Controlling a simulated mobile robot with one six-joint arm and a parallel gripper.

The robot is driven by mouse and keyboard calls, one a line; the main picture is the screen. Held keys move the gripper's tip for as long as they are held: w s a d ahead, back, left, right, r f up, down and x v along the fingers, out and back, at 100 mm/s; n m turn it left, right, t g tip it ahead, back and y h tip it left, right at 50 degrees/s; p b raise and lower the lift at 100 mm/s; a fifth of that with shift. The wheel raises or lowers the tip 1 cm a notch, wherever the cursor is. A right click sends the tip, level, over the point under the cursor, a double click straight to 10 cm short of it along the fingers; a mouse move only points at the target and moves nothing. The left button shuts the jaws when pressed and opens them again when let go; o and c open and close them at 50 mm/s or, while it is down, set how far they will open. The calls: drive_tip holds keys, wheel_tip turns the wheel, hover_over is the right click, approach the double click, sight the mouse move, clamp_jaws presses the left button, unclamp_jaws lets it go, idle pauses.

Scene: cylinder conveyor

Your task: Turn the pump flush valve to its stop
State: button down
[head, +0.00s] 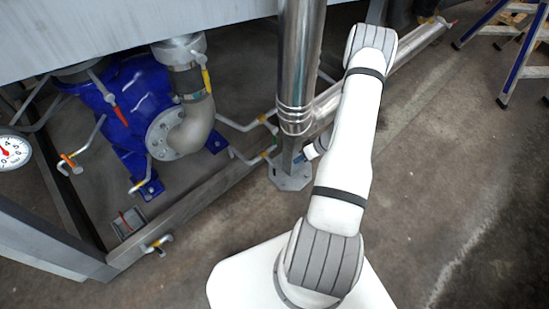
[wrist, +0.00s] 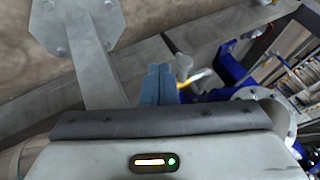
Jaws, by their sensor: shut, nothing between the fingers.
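My gripper (wrist: 158,72) shows in the wrist view as two blue-grey fingers shut together, with nothing between them. Just right of the fingertips is a small valve with a yellow fitting (wrist: 184,88) and a grey lever-like part (wrist: 179,62); I cannot tell whether the fingers touch it. In the head view my gripper (head: 299,158) is mostly hidden beside my arm and the steel post, near a yellow-fitted valve on a thin pipe (head: 267,153). A blue pump (head: 130,100) stands at the left. No label shows which valve is the pump flush valve.
A shiny steel post (head: 299,60) with a bolted foot (head: 290,178) stands close to my arm. A grey frame beam (head: 190,207) runs along the floor. Other small valves (head: 158,243) and a pressure gauge (head: 12,150) are at the left. Open floor lies to the right.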

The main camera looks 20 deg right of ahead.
sight(274, 170)
drive_tip(key=b+x, duration=0.4)
drive_tip(key=x, duration=0.6)
drive_tip(key=shift+w+b, duration=0.35)
drive_tip(key=shift+w, duration=0.1)
